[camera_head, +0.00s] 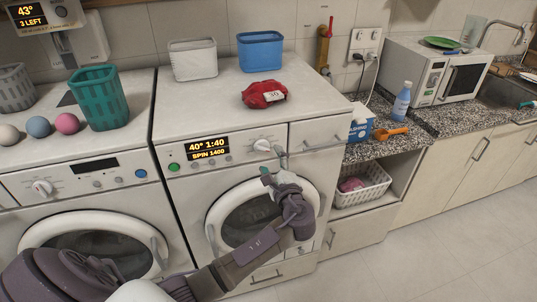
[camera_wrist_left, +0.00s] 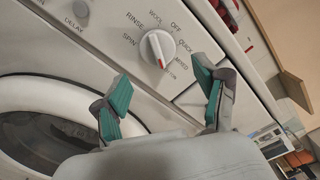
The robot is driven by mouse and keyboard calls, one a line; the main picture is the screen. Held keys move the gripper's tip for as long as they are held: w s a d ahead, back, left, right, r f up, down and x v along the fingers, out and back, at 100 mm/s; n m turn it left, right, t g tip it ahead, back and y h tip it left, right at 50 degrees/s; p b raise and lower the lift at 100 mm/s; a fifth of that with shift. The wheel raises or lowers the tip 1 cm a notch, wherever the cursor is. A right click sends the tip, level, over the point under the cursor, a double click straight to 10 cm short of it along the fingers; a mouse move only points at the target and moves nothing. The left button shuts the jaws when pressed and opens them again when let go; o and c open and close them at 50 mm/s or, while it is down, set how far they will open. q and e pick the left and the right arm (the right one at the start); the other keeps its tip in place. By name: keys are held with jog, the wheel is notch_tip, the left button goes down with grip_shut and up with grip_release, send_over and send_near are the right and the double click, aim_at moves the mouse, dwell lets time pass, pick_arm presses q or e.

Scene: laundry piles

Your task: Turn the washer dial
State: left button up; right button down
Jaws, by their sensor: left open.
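The right-hand washer (camera_head: 235,180) has a white round dial (camera_head: 262,145) on its front panel, right of a lit display (camera_head: 207,148) reading "40° 1:40 SPIN 1400". In the left wrist view the dial (camera_wrist_left: 158,48) has a red pointer mark at its lower edge. Labels around it include SPIN, RINSE, WOOL, OFF and QUICK; the lower right ones are hard to read. My left gripper (camera_head: 273,163) is open and empty, just below the dial. In the left wrist view its teal-padded fingers (camera_wrist_left: 161,75) stand apart, with the dial beyond the gap between them. My right gripper is not in view.
A second washer (camera_head: 85,190) stands at the left. On top are a teal basket (camera_head: 98,98), a white bin (camera_head: 193,59), a blue bin (camera_head: 260,51) and a red bundle (camera_head: 264,95). A granite counter (camera_head: 420,125) lies right. The floor at lower right is clear.

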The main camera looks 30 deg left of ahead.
pick_arm(q)
jog(key=v, duration=0.8)
